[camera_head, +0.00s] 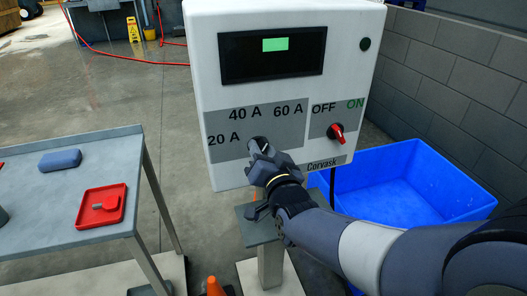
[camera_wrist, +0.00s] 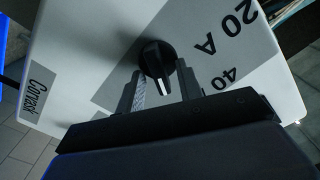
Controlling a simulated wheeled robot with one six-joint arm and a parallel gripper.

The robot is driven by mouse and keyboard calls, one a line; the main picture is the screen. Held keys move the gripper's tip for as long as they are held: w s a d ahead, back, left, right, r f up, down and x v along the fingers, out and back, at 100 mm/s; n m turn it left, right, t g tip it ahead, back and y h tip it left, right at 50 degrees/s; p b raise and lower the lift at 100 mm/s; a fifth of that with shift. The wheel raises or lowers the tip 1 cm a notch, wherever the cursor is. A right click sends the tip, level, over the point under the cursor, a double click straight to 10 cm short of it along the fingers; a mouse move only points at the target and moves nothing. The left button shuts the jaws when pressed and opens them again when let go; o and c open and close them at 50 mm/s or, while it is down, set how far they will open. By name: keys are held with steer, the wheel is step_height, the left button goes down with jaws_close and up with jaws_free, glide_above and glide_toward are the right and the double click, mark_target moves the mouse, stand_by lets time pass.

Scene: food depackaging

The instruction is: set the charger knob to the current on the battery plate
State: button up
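The white charger box (camera_head: 200,60) stands ahead, with 20 A, 40 A and 60 A printed on a grey panel. Its black knob (camera_head: 258,145) is mostly hidden by my gripper (camera_head: 262,158) in the head view. In the wrist view the knob (camera_wrist: 157,60) shows between the fingertips of my gripper (camera_wrist: 158,88). The fingers are apart, with gaps beside the knob. The knob's white mark points to the bottom of the wrist view; 20 A and 40 lie to its right, and 60 A is hidden there. I cannot see a battery plate.
A red switch (camera_head: 337,132) sits between OFF and ON labels. A display (camera_head: 275,45) has a green patch. A blue bin (camera_head: 400,195) is at right, by a grey block wall. A table (camera_head: 60,225) at left bears a red tray (camera_head: 110,218) and a blue object (camera_head: 60,160).

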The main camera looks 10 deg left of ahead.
steer(key=v, duration=1.1)
steer(key=shift+a, duration=0.15)
steer(key=x, duration=1.1)
steer(key=shift+s+d, duration=0.1)
steer(key=shift+d, duration=0.1)
stand_by(0.4)
